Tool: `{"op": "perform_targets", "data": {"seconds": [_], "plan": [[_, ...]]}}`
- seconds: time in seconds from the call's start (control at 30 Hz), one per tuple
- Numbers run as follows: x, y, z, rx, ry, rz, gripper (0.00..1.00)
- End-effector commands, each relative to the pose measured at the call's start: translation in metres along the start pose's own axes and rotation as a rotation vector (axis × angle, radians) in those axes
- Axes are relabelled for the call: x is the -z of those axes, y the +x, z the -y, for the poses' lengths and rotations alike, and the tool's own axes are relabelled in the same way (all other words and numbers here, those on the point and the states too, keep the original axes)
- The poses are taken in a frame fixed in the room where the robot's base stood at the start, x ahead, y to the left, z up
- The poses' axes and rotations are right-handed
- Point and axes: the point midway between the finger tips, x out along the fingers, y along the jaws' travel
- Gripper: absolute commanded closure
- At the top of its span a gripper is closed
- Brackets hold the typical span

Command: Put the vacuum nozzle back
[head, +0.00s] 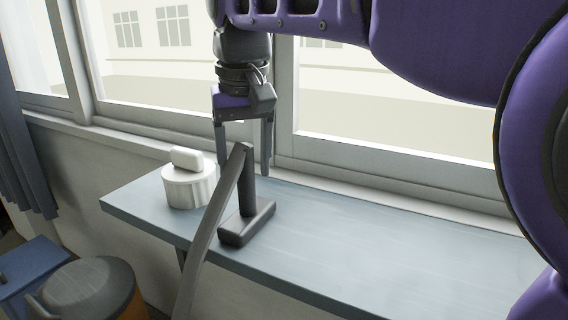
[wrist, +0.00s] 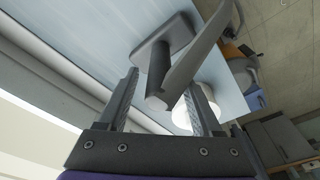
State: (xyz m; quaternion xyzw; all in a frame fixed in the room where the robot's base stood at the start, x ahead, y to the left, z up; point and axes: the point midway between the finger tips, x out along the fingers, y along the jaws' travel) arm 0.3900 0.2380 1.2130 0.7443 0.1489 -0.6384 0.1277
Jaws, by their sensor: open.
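The dark grey vacuum nozzle (head: 248,222) stands on the blue-grey shelf (head: 330,250), its flat foot down and its neck upright. A grey hose (head: 207,235) bends from the top of the neck and runs down over the shelf's front edge. My gripper (head: 244,166) is open and points down over the nozzle, its fingers at about the height of the neck's top. In the wrist view, the nozzle (wrist: 157,66) lies between or just beyond the fingertips (wrist: 164,80); I cannot tell whether they touch it. A round grey-topped, orange-sided thing (head: 90,288), perhaps the vacuum, stands low at left.
A white round container (head: 190,190) with a white block on top (head: 186,158) stands on the shelf close left of the nozzle. The window frame (head: 400,172) runs behind. The shelf's right part is clear. A blue box (head: 32,268) sits low at left.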

Motion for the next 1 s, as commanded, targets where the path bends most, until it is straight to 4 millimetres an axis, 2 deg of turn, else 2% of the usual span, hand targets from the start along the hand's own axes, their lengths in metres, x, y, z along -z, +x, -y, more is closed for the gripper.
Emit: {"op": "perform_targets", "data": {"seconds": [0.3,0.5,0.7,1.0], "plan": [[0.001,-0.070,0.000,0.001,0.001,-0.004,0.33],[0.001,-0.102,0.000,0.000,0.000,-0.002,0.33],[0.000,-0.114,0.000,0.000,0.001,0.000,0.33],[0.000,-0.114,0.000,0.000,0.000,0.000,0.33]]}}
